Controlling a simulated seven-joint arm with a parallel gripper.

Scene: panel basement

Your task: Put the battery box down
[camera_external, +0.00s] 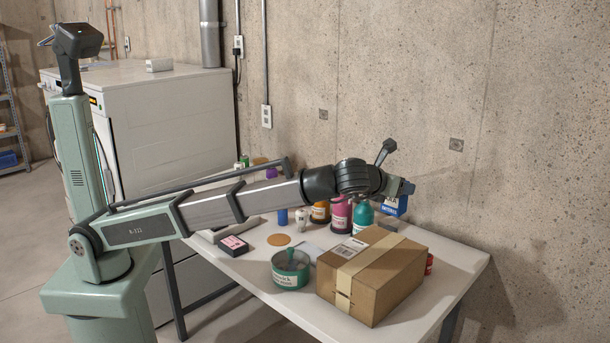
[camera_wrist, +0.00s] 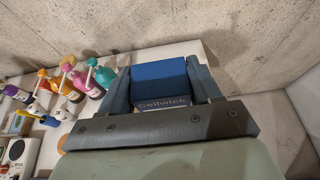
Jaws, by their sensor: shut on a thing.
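The battery box (camera_external: 394,206) is a blue box with a white lower band, at the far right end of the arm in the external view. In the wrist view the battery box (camera_wrist: 160,75) shows its blue top and the word "Cellwick" on its near side. My gripper (camera_wrist: 160,84) is shut on it, with one finger on each side. In the external view my gripper (camera_external: 403,187) is above the back right part of the white table (camera_external: 462,262). The gap between the box and the table top is hard to judge.
A cardboard box (camera_external: 390,276) and an open green tin (camera_external: 291,270) stand at the table's front. A pink bottle (camera_external: 341,216), a teal bottle (camera_external: 363,217) and other containers stand left of the battery box. The concrete wall (camera_external: 520,130) is close behind.

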